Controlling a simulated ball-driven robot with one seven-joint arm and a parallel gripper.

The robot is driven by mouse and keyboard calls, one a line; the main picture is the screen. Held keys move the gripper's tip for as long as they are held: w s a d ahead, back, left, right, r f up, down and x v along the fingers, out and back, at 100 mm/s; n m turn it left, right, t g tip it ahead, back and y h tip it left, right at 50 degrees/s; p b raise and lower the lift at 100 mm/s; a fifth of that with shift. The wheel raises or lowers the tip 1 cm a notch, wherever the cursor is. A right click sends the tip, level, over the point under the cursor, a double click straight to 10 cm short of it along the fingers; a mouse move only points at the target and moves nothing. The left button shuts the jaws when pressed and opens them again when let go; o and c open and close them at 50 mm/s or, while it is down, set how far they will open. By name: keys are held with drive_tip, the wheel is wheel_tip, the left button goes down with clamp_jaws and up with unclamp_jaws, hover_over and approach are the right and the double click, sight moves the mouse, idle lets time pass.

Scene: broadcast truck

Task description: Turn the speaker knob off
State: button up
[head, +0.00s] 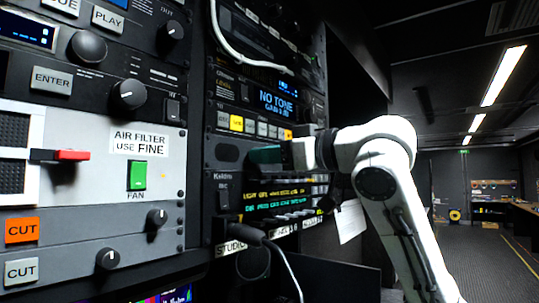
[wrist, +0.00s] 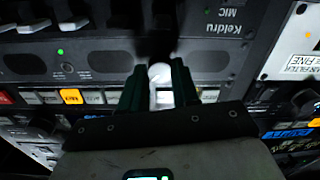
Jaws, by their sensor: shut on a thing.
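My gripper (head: 270,158) reaches in from the right to the rack face in the head view. In the wrist view its two dark green fingers (wrist: 158,88) are closed on a pale, rounded piece (wrist: 160,74), which I take to be the speaker knob. It is on the panel with dark oval speaker grilles (wrist: 111,63); one grille (head: 228,152) shows left of my gripper in the head view. The knob is hidden there behind my gripper, and I see no clear pointer mark on it.
A lit "NO TONE" display (head: 277,103) and a row of buttons (head: 250,126) sit just above. A screen with green text (head: 275,198) is just below. A cable (head: 275,245) hangs lower down. The aisle (head: 487,262) at right is clear.

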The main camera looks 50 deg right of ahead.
clamp_jaws()
drive_tip(key=shift+f+n+h+b, duration=0.15)
drive_tip(key=shift+n+b, duration=0.6)
drive_tip(key=shift+n, duration=5.1)
drive_tip(key=shift+n+h+b, duration=0.25)
drive_tip(key=shift+n+b, duration=0.55)
drive_tip(key=shift+n, duration=5.1)
drive_tip(key=shift+f+n+h+b, duration=0.15)
drive_tip(key=shift+n+b, duration=0.6)
drive_tip(key=shift+n, duration=5.1)
drive_tip(key=shift+r, duration=0.1)
